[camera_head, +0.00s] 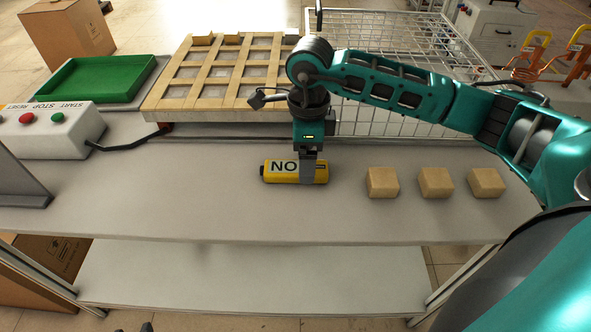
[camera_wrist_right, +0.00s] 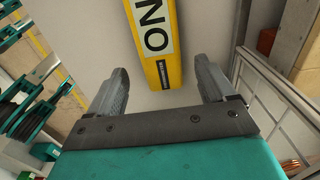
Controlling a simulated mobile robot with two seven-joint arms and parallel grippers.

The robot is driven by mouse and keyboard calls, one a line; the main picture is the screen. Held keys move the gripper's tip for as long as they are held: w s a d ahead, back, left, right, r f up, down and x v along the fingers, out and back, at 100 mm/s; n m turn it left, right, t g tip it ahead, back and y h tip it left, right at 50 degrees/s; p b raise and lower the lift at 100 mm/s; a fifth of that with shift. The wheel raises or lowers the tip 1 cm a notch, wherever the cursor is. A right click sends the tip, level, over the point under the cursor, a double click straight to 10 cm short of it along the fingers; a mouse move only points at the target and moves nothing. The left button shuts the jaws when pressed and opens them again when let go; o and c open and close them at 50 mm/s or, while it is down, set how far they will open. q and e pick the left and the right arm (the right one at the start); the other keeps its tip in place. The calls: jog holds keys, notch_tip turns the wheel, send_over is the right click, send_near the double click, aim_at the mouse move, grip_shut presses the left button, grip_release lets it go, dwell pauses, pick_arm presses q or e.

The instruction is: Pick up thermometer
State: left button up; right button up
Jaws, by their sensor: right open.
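The thermometer is a yellow device (camera_head: 270,178) with a black end and a white label reading "NO". It lies on its side on the grey table, and it also shows in the right wrist view (camera_wrist_right: 156,12). My right gripper (camera_head: 308,172) points down over its right part, with a finger hiding some of the label. In the right wrist view the open gripper's fingers (camera_wrist_right: 162,80) stand apart, with the near end of the thermometer showing between them. I cannot tell whether the fingers touch it. My left gripper is not clearly in view.
Three wooden blocks (camera_head: 382,182) stand right of the thermometer. A wooden grid rack (camera_head: 168,108) and a wire basket (camera_head: 400,128) are behind. A green tray (camera_head: 95,80) and a white button box (camera_head: 50,138) are at left. The table front is clear.

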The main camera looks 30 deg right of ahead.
notch_tip(320, 180, down, 3)
jog(key=shift+w+f, duration=0.1)
jog(key=c, duration=1.2)
jog(key=shift+r, duration=0.2)
jog(key=shift+c, duration=0.2)
